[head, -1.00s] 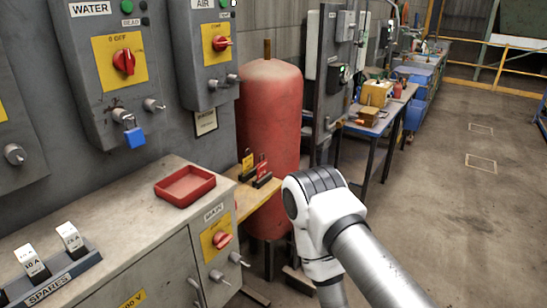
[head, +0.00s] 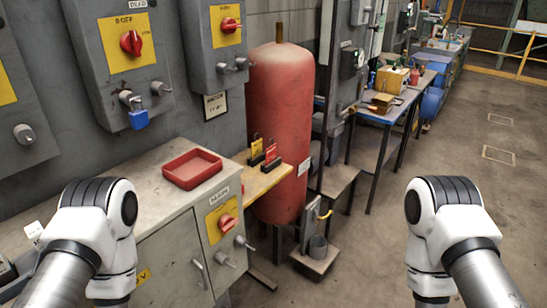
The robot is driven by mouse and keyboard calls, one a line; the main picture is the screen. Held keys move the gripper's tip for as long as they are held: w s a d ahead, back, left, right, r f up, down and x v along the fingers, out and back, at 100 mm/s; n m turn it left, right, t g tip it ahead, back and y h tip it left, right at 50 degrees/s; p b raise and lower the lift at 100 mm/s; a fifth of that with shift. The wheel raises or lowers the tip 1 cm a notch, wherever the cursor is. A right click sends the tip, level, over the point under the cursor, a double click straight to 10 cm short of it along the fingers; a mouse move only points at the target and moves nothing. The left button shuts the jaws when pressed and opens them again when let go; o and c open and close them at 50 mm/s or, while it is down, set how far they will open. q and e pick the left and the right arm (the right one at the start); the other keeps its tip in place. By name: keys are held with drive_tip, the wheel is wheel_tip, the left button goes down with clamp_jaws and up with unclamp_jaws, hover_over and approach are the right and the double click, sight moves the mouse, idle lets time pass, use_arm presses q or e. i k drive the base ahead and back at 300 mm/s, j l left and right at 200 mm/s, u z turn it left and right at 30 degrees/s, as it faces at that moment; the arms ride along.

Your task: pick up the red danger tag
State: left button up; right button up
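A small red tag (head: 270,153) stands upright in a dark holder on a narrow wooden shelf (head: 257,184), in front of the red tank. A yellow tag (head: 256,145) stands beside it to the left in a similar dark holder. Both of my arms show in the head view, one at the lower left and one at the lower right. Only their white and dark joints and grey links are visible. Neither gripper's fingers can be seen. Both arms are apart from the tags.
A red tray (head: 192,169) lies on the grey cabinet (head: 170,230) left of the shelf. The tall red tank (head: 280,110) stands behind the shelf. A blue padlock (head: 138,119) hangs from a wall box. A workbench (head: 385,112) stands farther back. Floor is open at right.

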sight(271, 152)
drive_tip(key=i+l+u, duration=0.15)
drive_tip(key=u, duration=0.15)
drive_tip(key=i+l+u, duration=0.15)
drive_tip(key=l+u, duration=0.15)
drive_tip(key=i+l+u, duration=0.1)
drive_tip(key=l+u, duration=0.2)
